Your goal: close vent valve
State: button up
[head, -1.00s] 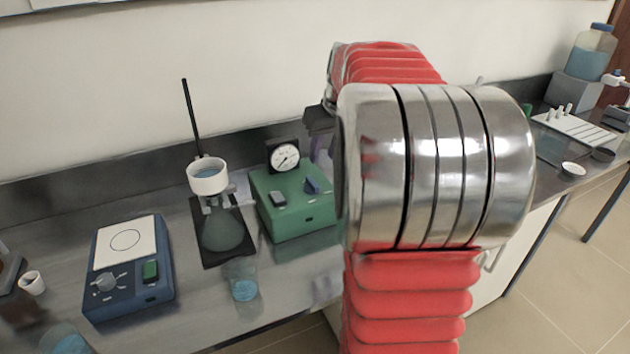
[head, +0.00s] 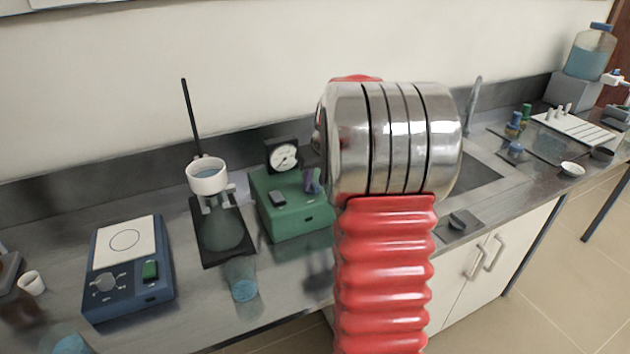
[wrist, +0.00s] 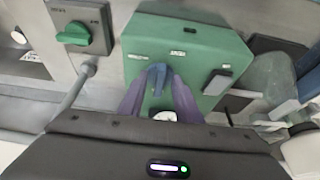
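The green pump-like box (head: 290,212) stands on the bench with a round gauge (head: 284,157) at its back. In the wrist view its top (wrist: 190,45) carries a small blue lever (wrist: 157,75), which I take to be the vent valve. My gripper's two purple fingers (wrist: 158,92) are apart, one on each side of the blue lever. I cannot tell whether either finger touches it. In the head view my arm hides most of the gripper, and only a purple-blue patch shows at the box's right end.
A flask (head: 222,230) on a stand and a glass beaker (head: 242,280) are left of the box. A blue hotplate (head: 128,265) is further left. A sink (head: 475,185) lies to the right. A green knob (wrist: 75,34) on a grey plate shows in the wrist view.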

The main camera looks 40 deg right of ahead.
jog(key=shift+w+f, duration=0.1)
jog(key=shift+f, duration=0.15)
jog(key=shift+c, duration=0.5)
grip_shut()
jog(key=shift+d, duration=0.1)
